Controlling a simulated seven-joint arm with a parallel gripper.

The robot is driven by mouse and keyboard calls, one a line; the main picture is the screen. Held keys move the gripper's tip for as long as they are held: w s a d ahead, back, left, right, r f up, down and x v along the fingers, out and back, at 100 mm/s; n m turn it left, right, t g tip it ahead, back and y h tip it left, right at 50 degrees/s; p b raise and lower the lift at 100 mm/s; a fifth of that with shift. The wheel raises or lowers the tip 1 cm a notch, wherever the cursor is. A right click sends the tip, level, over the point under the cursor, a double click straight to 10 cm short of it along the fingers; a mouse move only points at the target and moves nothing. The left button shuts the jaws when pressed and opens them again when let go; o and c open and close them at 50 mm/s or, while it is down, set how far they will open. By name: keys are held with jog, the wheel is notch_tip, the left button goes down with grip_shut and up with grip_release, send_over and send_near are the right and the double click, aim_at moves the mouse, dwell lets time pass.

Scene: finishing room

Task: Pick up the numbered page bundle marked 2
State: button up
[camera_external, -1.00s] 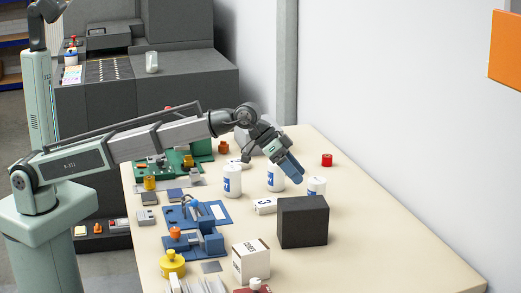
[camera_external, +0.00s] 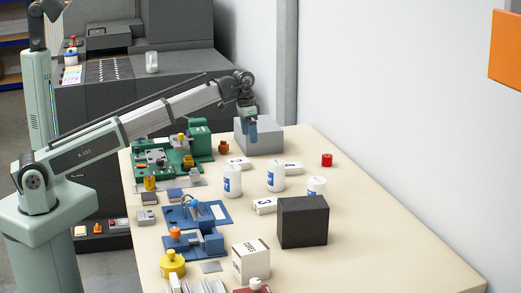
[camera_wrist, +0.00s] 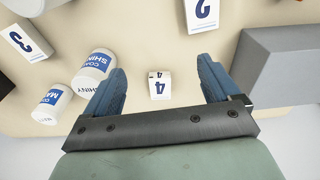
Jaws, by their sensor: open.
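The bundle marked 2 (camera_wrist: 203,11) lies on the table at the top edge of the wrist view, partly cut off. In the outside view it appears to be the white bundle (camera_external: 238,163) left of centre. The bundle marked 4 (camera_wrist: 160,85) shows between my fingers in the wrist view, below them on the table; it seems to be the right white bundle (camera_external: 291,168) outside. The bundle marked 3 (camera_wrist: 18,42) lies at the left. My gripper (camera_external: 251,141) is open and empty, pointing down above the table, in front of the grey box in the outside view.
A grey box (camera_wrist: 285,60) stands at the right in the wrist view. Coating bottles (camera_wrist: 97,66) stand to the left, close to the bundles. A dark block (camera_external: 302,222), blue fixture (camera_external: 205,213) and green fixture (camera_external: 160,160) occupy other parts of the table. The table's right side is mostly clear.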

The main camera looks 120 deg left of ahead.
jog(key=s+a, duration=0.3)
jog(key=s, duration=0.4)
send_over(238, 161)
jog(key=shift+n+g+h, duration=0.4)
notch_tip(238, 161, down, 8)
jog(key=shift+s+d+f, duration=0.1)
jog(key=shift+f, duration=0.15)
jog(key=shift+a+f, duration=0.15)
jog(key=shift+f, duration=1.3)
jog(key=shift+a+f, duration=0.15)
jog(key=shift+f, duration=1.25)
jog(key=c, duration=1.2)
